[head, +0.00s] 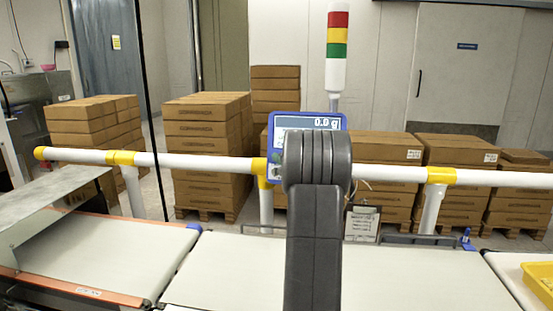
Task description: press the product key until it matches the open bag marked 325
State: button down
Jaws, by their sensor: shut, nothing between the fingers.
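The blue-framed weighing indicator (336,121) stands behind the belt, fixed at the white and yellow rail. Its display (320,123) reads 0.0 g. My dark grey arm stands upright in front of it and covers most of its lower part, so I cannot make out the product key or a product setting. My gripper is hidden behind my own arm, so its fingers do not show. No open bag marked 325 is in view. A clipboard (362,223) with a printed sheet hangs right of my arm; its text is too small to read.
The white rail (200,162) with yellow joints runs across above the pale belts (225,270). A yellow crate (540,283) sits at the right edge. A red-yellow-green light tower (337,50) rises behind the indicator. Stacked cartons (208,150) stand beyond the rail.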

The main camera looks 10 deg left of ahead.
jog(key=shift+w, duration=0.25)
jog(key=shift+s+f+b, duration=0.1)
jog(key=shift+s+b, duration=0.05)
jog(key=shift+b, duration=0.15)
dwell(0.4)
jog(key=shift+s+r+b, duration=0.25)
jog(key=shift+s+b, duration=0.15)
jog(key=shift+s, duration=0.25)
jog(key=s+b, duration=0.1)
jog(key=s, duration=0.1)
jog(key=s+r+b, duration=0.1)
jog(key=s, duration=0.1)
jog(key=shift+s+r, duration=0.2)
jog(key=shift+s, duration=0.2)
jog(key=shift+d, duration=0.15)
dwell(0.7)
